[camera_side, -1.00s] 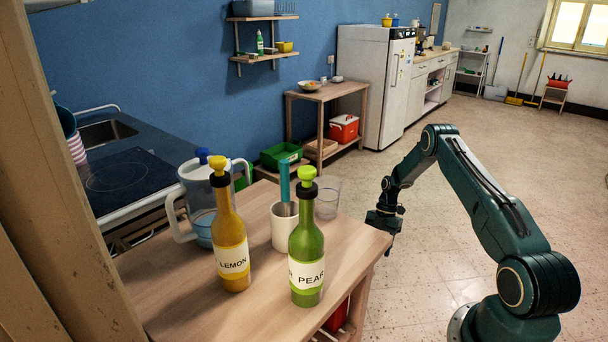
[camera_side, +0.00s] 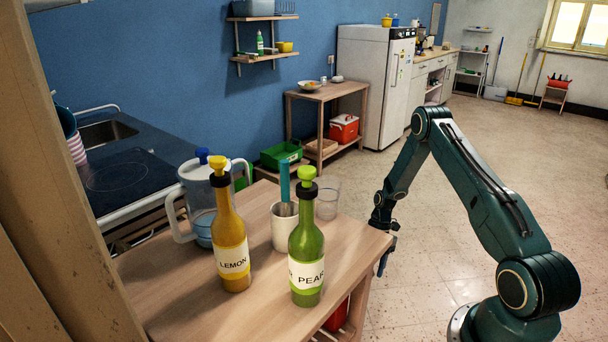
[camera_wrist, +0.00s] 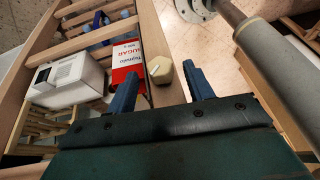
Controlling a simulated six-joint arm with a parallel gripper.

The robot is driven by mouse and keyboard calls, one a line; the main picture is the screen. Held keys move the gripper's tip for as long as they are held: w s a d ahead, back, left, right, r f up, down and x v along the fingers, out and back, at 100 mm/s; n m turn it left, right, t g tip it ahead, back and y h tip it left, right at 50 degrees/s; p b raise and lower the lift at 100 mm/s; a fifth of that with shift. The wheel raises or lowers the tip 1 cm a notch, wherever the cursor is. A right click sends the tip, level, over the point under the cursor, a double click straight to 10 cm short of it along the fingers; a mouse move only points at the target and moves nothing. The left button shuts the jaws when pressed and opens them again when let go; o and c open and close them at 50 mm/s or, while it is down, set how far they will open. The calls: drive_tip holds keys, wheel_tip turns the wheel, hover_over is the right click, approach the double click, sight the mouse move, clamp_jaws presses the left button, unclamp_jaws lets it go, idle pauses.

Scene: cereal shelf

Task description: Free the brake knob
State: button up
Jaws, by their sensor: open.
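A cream, faceted knob (camera_wrist: 160,70), which looks like the brake knob, sits at a wooden rail (camera_wrist: 157,34) in the wrist view. My gripper (camera_wrist: 160,76) is open, with one blue finger on each side of the knob in the picture. I cannot tell the depth between fingers and knob, or whether they touch. In the side view my gripper (camera_side: 384,262) points down beside the right end of the wooden table (camera_side: 345,240). The knob cannot be made out there.
A red and white sugar carton (camera_wrist: 127,50) lies close left of the knob, beside a white box (camera_wrist: 70,80) and wooden slats. A lemon bottle (camera_side: 230,240), pear bottle (camera_side: 307,250), white cup (camera_side: 284,232), clear glass (camera_side: 327,200) and jug (camera_side: 198,195) stand on the tabletop.

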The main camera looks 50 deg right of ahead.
drive_tip(key=shift+s+a+f, duration=0.1)
drive_tip(key=shift+a+f, duration=0.3)
drive_tip(key=shift+f, duration=0.15)
drive_tip(key=c, duration=1)
drive_tip(key=shift+s+t, duration=0.1)
drive_tip(key=shift+t, duration=0.3)
drive_tip(key=t, duration=0.3)
drive_tip(key=shift+s+d+n+t, duration=0.1)
drive_tip(key=shift+s+n+t, duration=0.2)
drive_tip(key=shift+s+n, duration=0.1)
drive_tip(key=shift+s+f+n+t, duration=0.1)
drive_tip(key=shift+n+t, duration=0.15)
drive_tip(key=shift+t, duration=0.8)
drive_tip(key=shift+s+f+n+t, duration=0.1)
drive_tip(key=shift+n+t, duration=0.15)
drive_tip(key=shift+t, duration=0.8)
drive_tip(key=shift+y, duration=0.3)
